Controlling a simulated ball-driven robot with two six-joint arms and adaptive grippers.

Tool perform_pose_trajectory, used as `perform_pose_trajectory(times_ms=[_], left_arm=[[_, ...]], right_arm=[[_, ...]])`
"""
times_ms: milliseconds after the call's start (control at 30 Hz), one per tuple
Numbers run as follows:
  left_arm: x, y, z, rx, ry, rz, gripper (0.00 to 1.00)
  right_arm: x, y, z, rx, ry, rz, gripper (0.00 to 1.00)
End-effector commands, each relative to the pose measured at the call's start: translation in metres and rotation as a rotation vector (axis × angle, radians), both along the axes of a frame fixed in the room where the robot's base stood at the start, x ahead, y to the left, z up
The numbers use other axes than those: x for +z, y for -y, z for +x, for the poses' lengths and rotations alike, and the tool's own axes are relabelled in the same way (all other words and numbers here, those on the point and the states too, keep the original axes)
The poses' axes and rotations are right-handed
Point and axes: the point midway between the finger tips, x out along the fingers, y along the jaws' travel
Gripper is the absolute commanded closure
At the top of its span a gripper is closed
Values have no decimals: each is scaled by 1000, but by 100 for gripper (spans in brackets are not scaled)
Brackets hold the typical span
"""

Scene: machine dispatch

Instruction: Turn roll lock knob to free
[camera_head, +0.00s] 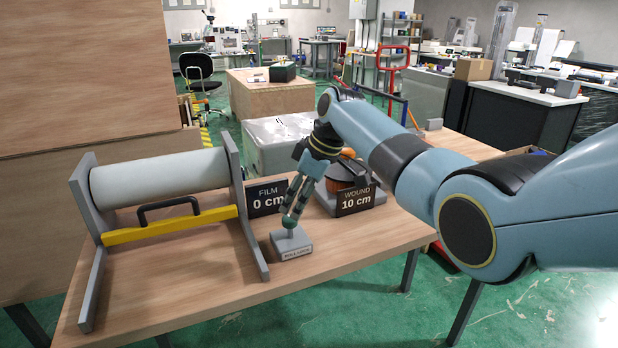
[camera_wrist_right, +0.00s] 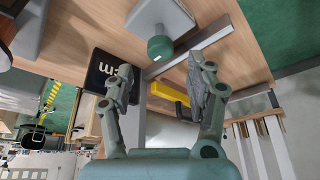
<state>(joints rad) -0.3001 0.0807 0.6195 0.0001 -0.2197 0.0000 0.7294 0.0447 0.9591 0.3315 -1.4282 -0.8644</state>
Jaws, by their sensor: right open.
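The roll lock knob is a green ball (camera_head: 289,221) on a small grey base (camera_head: 291,245) labelled "ROLL LOCK", on the wooden table. It also shows in the right wrist view as a green ball (camera_wrist_right: 160,47) at the top. My right gripper (camera_head: 290,212) points down at the knob from above. In the right wrist view its fingers (camera_wrist_right: 160,72) are spread apart, with the ball just beyond the gap between the tips. I cannot tell whether they touch it. The film roll (camera_head: 160,177) lies in a grey frame to the left. My left gripper is not in view.
A yellow bar (camera_head: 160,230) with a black handle (camera_head: 168,205) crosses the frame's front. A sign (camera_head: 267,197) reads "FILM 0 cm"; another (camera_head: 355,200) reads "WOUND 10 cm", before an orange object (camera_head: 340,184) partly behind my right arm. The table front (camera_head: 350,250) is clear.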

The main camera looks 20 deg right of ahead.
Motion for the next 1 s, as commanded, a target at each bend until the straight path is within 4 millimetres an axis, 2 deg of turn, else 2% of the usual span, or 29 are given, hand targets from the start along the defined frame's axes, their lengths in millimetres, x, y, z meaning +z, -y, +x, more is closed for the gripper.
perform_pose_trajectory(times_ms=[200, 400, 900, 1000], left_arm=[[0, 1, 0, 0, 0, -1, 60], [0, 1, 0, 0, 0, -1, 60], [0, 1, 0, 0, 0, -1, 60], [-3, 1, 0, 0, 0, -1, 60]], right_arm=[[42, 13, -12, 1, 3, -2, 44], [61, 19, -17, 0, -1, -1, 44], [63, 19, -18, 0, -2, -1, 44], [49, 19, -25, 1, -20, 0, 44]])
